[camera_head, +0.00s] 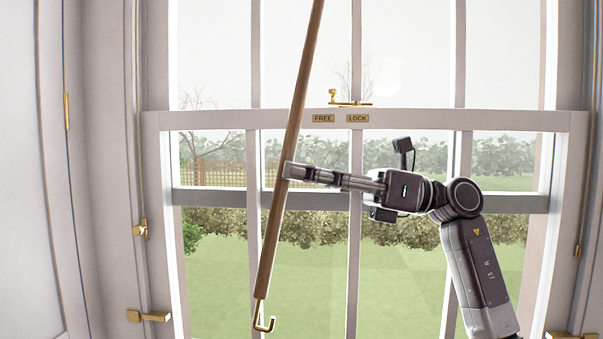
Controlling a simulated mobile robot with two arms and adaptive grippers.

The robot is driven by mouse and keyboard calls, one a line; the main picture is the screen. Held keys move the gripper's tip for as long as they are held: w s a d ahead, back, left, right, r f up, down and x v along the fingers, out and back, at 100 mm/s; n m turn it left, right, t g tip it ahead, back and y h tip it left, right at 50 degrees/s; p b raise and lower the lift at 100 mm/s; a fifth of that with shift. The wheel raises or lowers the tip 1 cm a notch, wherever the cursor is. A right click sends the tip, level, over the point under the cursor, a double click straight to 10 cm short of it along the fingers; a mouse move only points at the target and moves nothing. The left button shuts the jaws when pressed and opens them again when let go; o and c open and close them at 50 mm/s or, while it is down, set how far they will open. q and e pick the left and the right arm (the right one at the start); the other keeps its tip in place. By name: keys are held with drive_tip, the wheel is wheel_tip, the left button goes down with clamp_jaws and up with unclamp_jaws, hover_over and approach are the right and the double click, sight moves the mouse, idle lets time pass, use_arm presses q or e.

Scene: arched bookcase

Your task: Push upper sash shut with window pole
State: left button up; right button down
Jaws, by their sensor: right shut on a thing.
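The window pole (296,101) is a long brown wooden rod. It slants from the top edge of the view down to a brass hook (264,318) at its lower end. My right gripper (288,172) is shut around the pole's middle and comes in from the right. The window's meeting rail (450,120) runs across the view, with FREE (323,118) and LOCK (357,118) plates and a brass catch (349,99) on it. The upper sash's panes (410,50) show above the rail. The pole's top end and the upper sash's top are out of view. My left gripper is not in view.
A lower grey horizontal bar (400,200) crosses behind the pole and my right arm. Brass fittings (148,316) sit on the left frame, with another (570,336) at lower right. Pale panelling (25,170) stands at the left. Garden shows through the glass.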

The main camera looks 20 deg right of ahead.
sight(299, 102)
drive_tip(key=shift+r, duration=0.2)
drive_tip(key=shift+r+p, duration=1.6)
drive_tip(key=shift+r, duration=0.45)
drive_tip(key=shift+r+p, duration=0.3)
drive_tip(key=shift+r, duration=0.05)
drive_tip(key=shift+s+a+r+p, duration=0.1)
drive_tip(key=shift+r+p, duration=0.85)
drive_tip(key=shift+r, duration=0.3)
drive_tip(key=shift+a+r+p, duration=0.1)
drive_tip(key=shift+r+p, duration=1.15)
drive_tip(key=shift+r, duration=0.15)
